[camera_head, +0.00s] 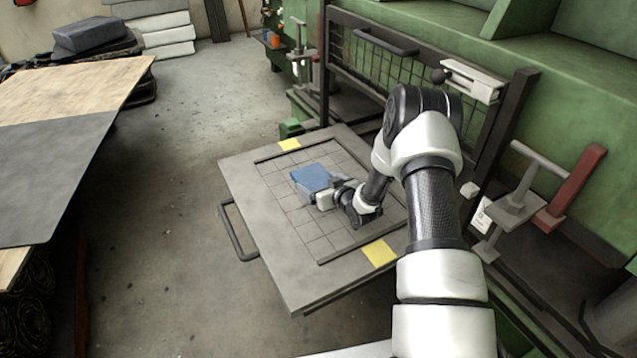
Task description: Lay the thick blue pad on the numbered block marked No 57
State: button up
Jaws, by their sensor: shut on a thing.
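The blue pad (311,178) is at my gripper's end, over the grid in the middle of the grey table. My gripper (322,198) is shut on the blue pad at its near right side. I cannot tell whether the pad touches the surface below or hangs a little above it. No numbered block and no No 57 marking can be made out; the pad and gripper cover part of the grid.
The grey table (290,275) has a raised frame round its grid, yellow patches (379,253) and a side handle (236,236). A green machine with a mesh guard (400,75) stands behind it. A wooden table (60,100) is at left; the floor between is clear.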

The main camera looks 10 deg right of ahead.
jog(key=o, duration=1)
